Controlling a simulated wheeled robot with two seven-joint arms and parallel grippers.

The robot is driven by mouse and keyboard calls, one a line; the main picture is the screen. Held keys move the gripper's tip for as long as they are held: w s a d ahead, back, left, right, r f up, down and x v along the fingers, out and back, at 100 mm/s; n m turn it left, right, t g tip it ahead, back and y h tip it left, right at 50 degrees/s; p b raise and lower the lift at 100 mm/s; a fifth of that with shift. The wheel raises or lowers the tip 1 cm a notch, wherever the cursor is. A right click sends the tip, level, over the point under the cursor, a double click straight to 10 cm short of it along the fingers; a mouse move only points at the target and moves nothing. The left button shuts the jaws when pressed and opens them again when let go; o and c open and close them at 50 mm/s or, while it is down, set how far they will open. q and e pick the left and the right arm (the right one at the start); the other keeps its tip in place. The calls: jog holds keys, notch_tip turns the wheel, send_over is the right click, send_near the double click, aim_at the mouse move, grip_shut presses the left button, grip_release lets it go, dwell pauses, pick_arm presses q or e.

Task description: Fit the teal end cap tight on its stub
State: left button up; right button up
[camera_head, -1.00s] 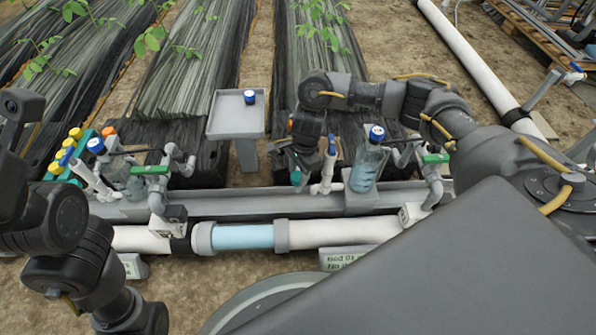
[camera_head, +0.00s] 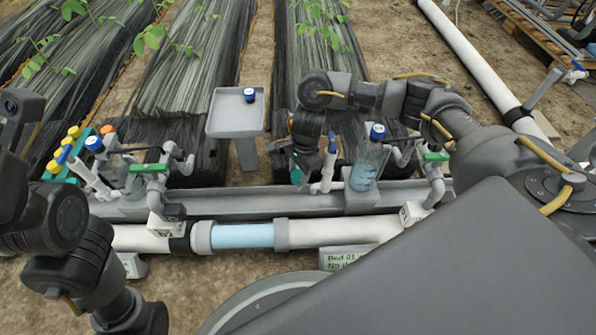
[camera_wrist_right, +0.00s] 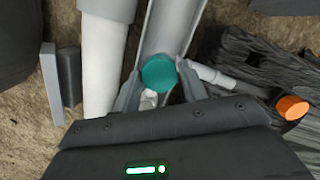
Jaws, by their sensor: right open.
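The teal end cap (camera_wrist_right: 158,73) shows as a round disc between the two fingers of my right gripper (camera_wrist_right: 160,88) in the right wrist view. The fingers stand open on either side of it; whether they touch it is unclear. A short white pipe piece (camera_wrist_right: 149,100) shows just beside the cap, and I cannot tell how the cap sits on its stub. In the head view the cap (camera_head: 296,177) is a small teal spot under my right gripper (camera_head: 303,170), by a white pipe fitting above the grey channel. My left arm shows at the left, but its gripper does not.
A blue-capped bottle (camera_head: 367,165) and a green-handled valve (camera_head: 434,158) stand right of my right gripper. A grey tray stand (camera_head: 222,126) bears a small blue cap. A large white pipe (camera_head: 340,233) runs along the front. An orange cap (camera_wrist_right: 293,107) lies at the right wrist view's right.

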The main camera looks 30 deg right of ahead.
jog(key=shift+c, duration=0.2)
jog(key=c, duration=0.3)
jog(key=shift+r+m+p, duration=0.1)
jog(key=shift+m+p, duration=0.55)
jog(key=shift+m, duration=0.05)
jog(key=shift+m+t+p, duration=0.3)
jog(key=shift+m+p, duration=0.1)
jog(key=shift+m, duration=0.3)
jog(key=shift+f+m, duration=0.2)
jog(key=shift+m, duration=0.1)
jog(key=shift+c, duration=0.4)
